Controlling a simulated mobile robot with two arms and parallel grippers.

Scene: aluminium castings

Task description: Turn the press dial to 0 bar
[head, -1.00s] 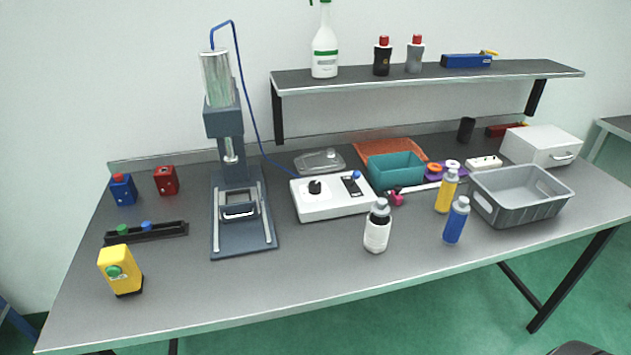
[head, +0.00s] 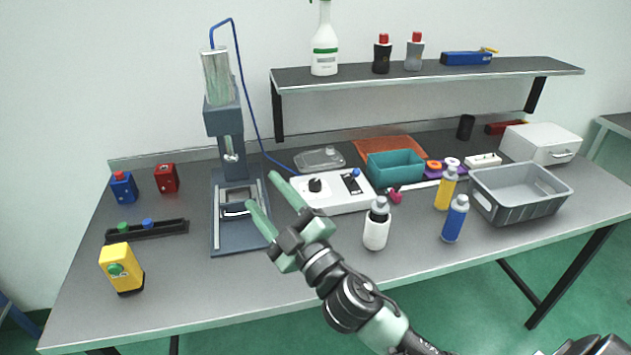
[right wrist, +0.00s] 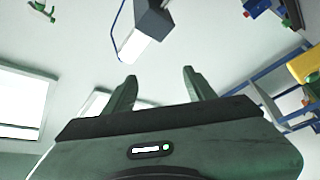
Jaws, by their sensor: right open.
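The press dial is a black knob (head: 315,185) on the left part of the white control box (head: 340,204), in the middle of the table in the head view. A blue hose runs from the box to the dark blue press (head: 235,165) at its left. My right gripper (head: 267,193) is open and empty, with its fingers pointing up and left between the press and the box. One finger overlaps the box's left end in the picture. In the right wrist view, the open fingers (right wrist: 160,85) have nothing between them. My left gripper is not in view.
A white bottle (head: 376,228) stands in front of the box, close to my right arm. A teal bin (head: 396,168) and a grey crate (head: 490,206) are to the right. A yellow button box (head: 121,267) stands at the front left. The table front between it and my arm is clear.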

